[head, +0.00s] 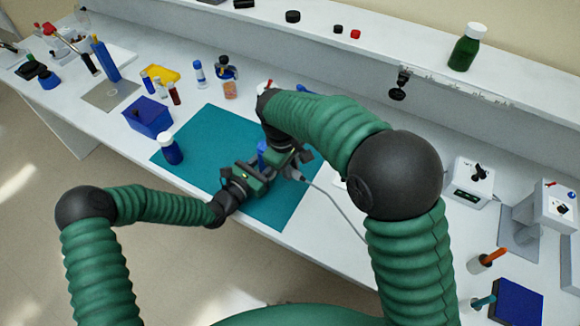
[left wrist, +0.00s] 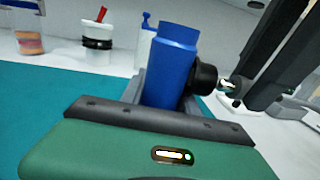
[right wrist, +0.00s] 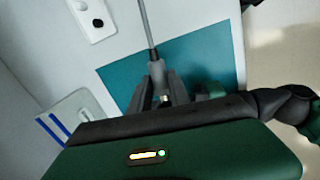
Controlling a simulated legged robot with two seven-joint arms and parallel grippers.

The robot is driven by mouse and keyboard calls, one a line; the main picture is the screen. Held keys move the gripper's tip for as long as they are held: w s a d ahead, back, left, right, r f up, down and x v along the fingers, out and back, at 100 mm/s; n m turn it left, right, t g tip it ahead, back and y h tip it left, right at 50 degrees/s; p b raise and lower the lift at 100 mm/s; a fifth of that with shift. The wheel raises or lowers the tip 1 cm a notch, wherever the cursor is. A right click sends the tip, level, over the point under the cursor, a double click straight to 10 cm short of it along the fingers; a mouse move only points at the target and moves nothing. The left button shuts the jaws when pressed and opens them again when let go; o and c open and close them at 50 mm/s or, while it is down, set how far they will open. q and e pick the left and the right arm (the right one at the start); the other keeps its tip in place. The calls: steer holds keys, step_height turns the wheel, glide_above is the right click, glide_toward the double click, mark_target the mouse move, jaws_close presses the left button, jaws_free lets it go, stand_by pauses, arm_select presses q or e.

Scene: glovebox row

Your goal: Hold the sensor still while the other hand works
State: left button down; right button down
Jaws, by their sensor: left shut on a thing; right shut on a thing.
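The sensor (left wrist: 172,62) is a blue cylinder with a black side port (left wrist: 204,78). My left gripper (head: 256,174) is shut on it and holds it above the teal mat (head: 222,128). The sensor (head: 262,150) also shows between the two hands in the head view. My right gripper (right wrist: 160,92) is shut on the end of a grey cable (right wrist: 145,24), whose plug is mostly hidden by the fingers. In the left wrist view a small metallic tip (left wrist: 229,84) at the right gripper lies in line with the port. I cannot tell whether they touch.
The cable (head: 345,217) trails right across the bench. A blue bottle with a white cap (head: 171,150) and a blue box (head: 148,117) stand left of the hands. Small jars (head: 230,89) stand behind the mat. The mat's left part is clear.

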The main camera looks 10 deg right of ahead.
steer(key=shift+w+a, duration=1)
steer(key=shift+a, duration=0.05)
stand_by(0.8)
steer(key=c, duration=1.1)
jaws_free()
steer(key=shift+c, duration=0.2)
step_height(320, 180, up, 12)
steer(key=s+a, duration=0.1)
steer(key=shift+a+f, duration=0.15)
steer(key=shift+a, duration=0.2)
